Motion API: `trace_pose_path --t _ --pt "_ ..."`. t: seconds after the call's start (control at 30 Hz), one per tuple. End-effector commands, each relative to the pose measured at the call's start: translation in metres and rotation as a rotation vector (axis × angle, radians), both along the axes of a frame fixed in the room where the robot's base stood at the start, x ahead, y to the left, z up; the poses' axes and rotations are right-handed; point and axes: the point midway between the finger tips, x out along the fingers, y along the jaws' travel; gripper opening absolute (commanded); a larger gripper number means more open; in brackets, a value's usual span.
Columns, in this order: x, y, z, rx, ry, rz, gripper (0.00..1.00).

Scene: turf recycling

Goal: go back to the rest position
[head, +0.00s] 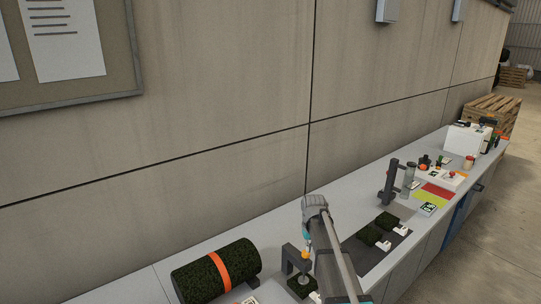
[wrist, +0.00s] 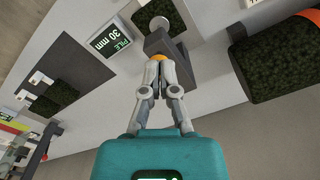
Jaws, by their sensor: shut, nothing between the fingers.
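My gripper (wrist: 158,68) is shut and empty in the wrist view. Its fingertips are together at the orange knob (wrist: 158,57) of a dark grey stand (wrist: 170,44); I cannot tell whether they touch it. In the head view my arm reaches down over the bench beside this stand (head: 287,258) and turf piece (head: 300,287). The fingers are small there and partly hidden by the arm.
A turf roll (head: 200,282) with an orange band lies left of the stand. A "PILE 30 mm" sign (wrist: 110,38) is nearby. Right of the arm, a dark mat (head: 365,256) holds turf samples with white tags. A dark upright device (head: 388,184) stands beyond it, before coloured pads.

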Motion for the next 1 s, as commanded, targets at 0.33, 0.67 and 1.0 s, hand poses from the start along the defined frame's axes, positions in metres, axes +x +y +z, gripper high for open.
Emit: trace_pose_path --t 0.33,0.67,1.0 --pt "-0.159 -0.001 -0.042 -0.001 0.0 -0.052 0.0" --pt "-0.233 -0.002 -0.058 -0.001 0.0 -0.082 0.0" --pt "-0.234 -0.002 -0.057 -0.001 0.001 -0.084 0.0"
